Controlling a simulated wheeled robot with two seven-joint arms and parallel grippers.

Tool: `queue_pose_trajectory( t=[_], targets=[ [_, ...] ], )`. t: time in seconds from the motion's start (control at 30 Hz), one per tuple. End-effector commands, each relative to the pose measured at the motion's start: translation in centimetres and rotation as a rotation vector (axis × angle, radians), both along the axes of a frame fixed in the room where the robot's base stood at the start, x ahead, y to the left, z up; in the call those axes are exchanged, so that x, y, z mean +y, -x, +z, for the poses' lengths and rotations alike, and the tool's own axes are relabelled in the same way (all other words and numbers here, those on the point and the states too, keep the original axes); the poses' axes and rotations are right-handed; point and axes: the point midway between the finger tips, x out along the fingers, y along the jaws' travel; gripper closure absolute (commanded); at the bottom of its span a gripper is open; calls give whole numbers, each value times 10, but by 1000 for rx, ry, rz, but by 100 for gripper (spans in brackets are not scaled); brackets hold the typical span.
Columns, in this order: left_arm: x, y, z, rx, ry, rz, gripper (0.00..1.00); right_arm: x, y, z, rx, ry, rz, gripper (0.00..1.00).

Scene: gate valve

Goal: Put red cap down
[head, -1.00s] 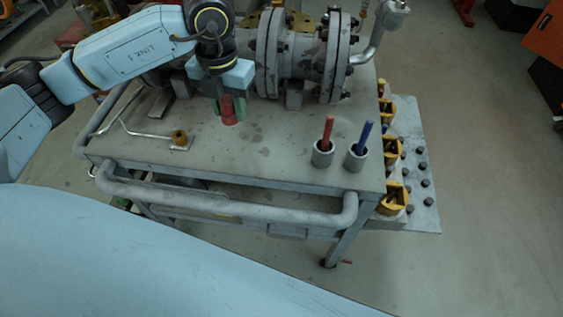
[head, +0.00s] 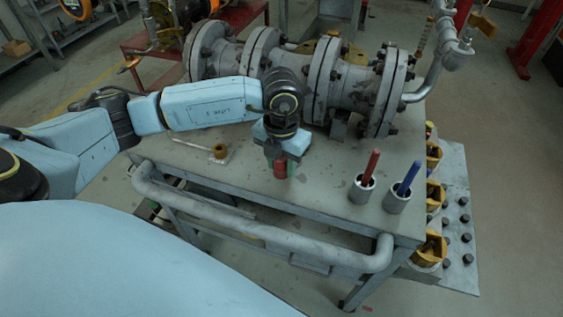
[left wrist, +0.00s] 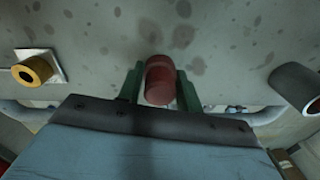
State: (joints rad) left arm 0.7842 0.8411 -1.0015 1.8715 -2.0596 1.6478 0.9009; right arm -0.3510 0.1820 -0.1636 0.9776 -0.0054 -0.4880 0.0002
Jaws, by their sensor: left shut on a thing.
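The red cap (head: 280,169) is a small red cylinder at the front middle of the grey cart top. My left gripper (head: 279,165) points down over it, with its green fingers on both sides of the cap. In the left wrist view the red cap (left wrist: 160,80) sits between the green fingers (left wrist: 160,88), which are shut on it. The cap is just above or touching the cart top; I cannot tell which. My right gripper is not in view.
Two grey cups hold a red marker (head: 370,165) and a blue marker (head: 408,178) to the right. A brass piece (head: 220,151) on a small plate lies to the left. The flanged pipe valve (head: 340,85) stands behind. A tube rail (head: 250,225) runs along the front.

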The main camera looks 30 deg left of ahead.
Motion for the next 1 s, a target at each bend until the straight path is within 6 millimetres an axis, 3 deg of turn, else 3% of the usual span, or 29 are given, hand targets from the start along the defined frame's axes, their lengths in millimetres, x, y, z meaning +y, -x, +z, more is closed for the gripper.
queue_pose_trajectory(
  t=[0.27,0.3,0.47,0.87,1.0],
  targets=[
    [0,0,-3,-1,0,0,89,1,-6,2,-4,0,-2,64],
    [0,0,-3,0,0,0,62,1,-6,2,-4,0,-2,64],
    [0,0,-2,0,0,1,43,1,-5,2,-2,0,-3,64],
    [0,0,2,-1,0,0,43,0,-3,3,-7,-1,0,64],
    [1,-1,29,-5,0,1,43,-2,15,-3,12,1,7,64]
  ],
)
